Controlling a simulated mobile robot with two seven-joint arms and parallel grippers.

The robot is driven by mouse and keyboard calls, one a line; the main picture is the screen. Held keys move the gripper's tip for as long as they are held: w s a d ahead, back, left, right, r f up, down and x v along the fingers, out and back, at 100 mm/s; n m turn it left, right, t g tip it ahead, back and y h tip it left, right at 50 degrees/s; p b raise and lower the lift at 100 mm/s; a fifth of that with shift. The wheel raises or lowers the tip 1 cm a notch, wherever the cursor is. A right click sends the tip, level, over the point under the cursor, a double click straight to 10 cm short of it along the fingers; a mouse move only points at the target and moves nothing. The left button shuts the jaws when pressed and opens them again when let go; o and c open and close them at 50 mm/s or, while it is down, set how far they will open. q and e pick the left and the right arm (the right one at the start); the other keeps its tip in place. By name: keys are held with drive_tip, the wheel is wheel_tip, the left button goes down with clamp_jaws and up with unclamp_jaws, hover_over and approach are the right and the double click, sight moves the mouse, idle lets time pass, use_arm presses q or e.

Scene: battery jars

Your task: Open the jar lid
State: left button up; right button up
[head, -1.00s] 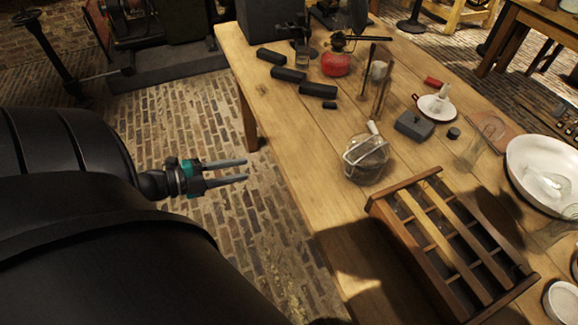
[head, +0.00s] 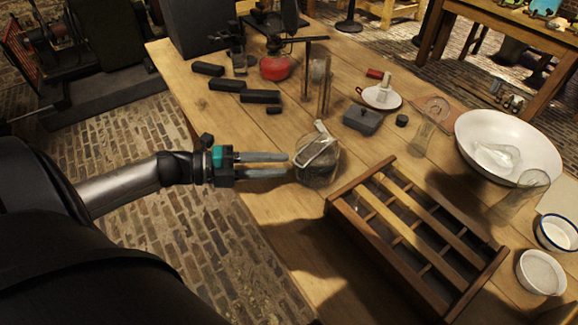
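A glass jar (head: 318,167) with a metal wire clamp and a pale handle-like piece across its lid (head: 316,148) stands on the wooden table, left of the wooden rack. The lid appears to be on the jar. My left gripper (head: 289,165) comes in from the left, level in the picture, with its two grey fingers parallel and a narrow gap between them. Its fingertips are right at the jar's left side; I cannot tell whether they touch it. Nothing shows between the fingers. My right gripper is not in view.
A divided wooden rack (head: 420,235) stands close to the jar's right. Behind are a grey box (head: 362,120), black bars (head: 260,97), a red burner (head: 275,68) and upright rods. A white basin (head: 510,140) and bowls lie right. The table's left edge runs below my gripper.

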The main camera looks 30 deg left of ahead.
sight(313, 150)
use_arm(q)
drive_tip(key=shift+x, duration=1.15)
drive_tip(key=shift+w+d+f, duration=0.1)
drive_tip(key=shift+w+d, duration=0.3)
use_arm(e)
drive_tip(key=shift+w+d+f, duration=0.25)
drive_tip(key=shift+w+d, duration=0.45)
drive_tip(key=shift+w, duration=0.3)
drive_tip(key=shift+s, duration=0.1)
use_arm(q)
clamp_jaws()
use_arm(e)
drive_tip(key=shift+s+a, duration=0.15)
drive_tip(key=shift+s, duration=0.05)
